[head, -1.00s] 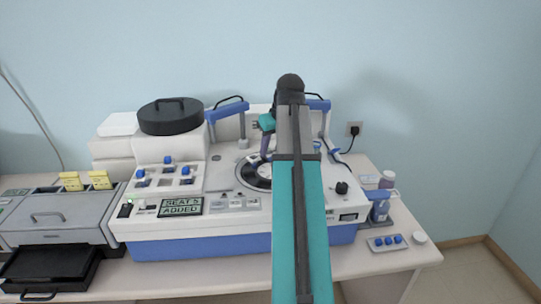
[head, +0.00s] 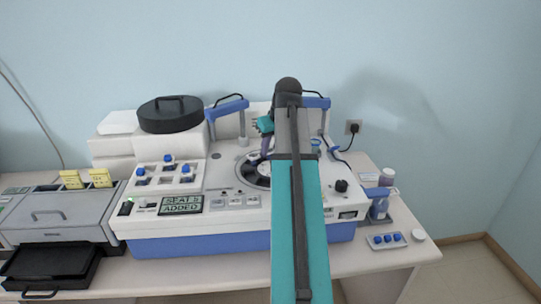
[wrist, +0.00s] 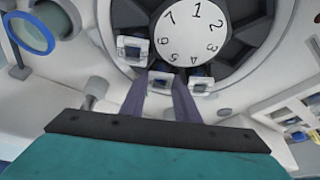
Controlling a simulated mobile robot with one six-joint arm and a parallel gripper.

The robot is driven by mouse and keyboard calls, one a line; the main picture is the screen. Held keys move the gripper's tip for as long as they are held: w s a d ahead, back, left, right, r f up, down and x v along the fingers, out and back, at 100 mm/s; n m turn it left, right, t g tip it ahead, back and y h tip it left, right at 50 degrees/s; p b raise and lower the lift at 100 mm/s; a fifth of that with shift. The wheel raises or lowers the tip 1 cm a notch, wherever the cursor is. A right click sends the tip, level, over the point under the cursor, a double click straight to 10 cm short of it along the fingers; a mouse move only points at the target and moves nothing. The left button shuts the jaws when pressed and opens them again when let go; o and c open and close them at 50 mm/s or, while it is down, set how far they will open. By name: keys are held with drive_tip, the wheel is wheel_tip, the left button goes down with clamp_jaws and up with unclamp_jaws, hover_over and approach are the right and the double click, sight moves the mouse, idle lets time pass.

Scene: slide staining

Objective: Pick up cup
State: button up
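Several small white cups with blue insides sit around the numbered dial in the wrist view. The middle cup (wrist: 160,82) lies between the fingertips of my gripper (wrist: 161,92). The two dark purple fingers stand apart, one on each side of it; whether they touch its walls I cannot tell. Another cup (wrist: 132,49) is to the left and one (wrist: 201,85) to the right. In the head view my gripper (head: 259,157) is low over the round dial (head: 257,175) of the white machine; my arm hides part of it, and the cups are too small to make out there.
The white and blue machine (head: 235,222) fills the middle of the table. Blue arms (head: 228,108) stand at its back. A grey printer-like device (head: 50,218) is at left.

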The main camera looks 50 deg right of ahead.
drive_tip(key=shift+r, duration=0.15)
drive_tip(key=shift+r+b, duration=0.7)
drive_tip(key=shift+r, duration=0.95)
drive_tip(key=s+a+b, duration=0.1)
drive_tip(key=s+a, duration=0.1)
drive_tip(key=s, duration=0.2)
drive_tip(key=s+a+r+b, duration=0.1)
drive_tip(key=s+a, duration=0.1)
drive_tip(key=s, duration=0.3)
drive_tip(key=s+a+b, duration=0.1)
drive_tip(key=s+a, duration=0.1)
drive_tip(key=s, duration=0.3)
drive_tip(key=shift+s+a+r, duration=0.2)
drive_tip(key=shift+s+a, duration=0.05)
drive_tip(key=shift+a, duration=0.15)
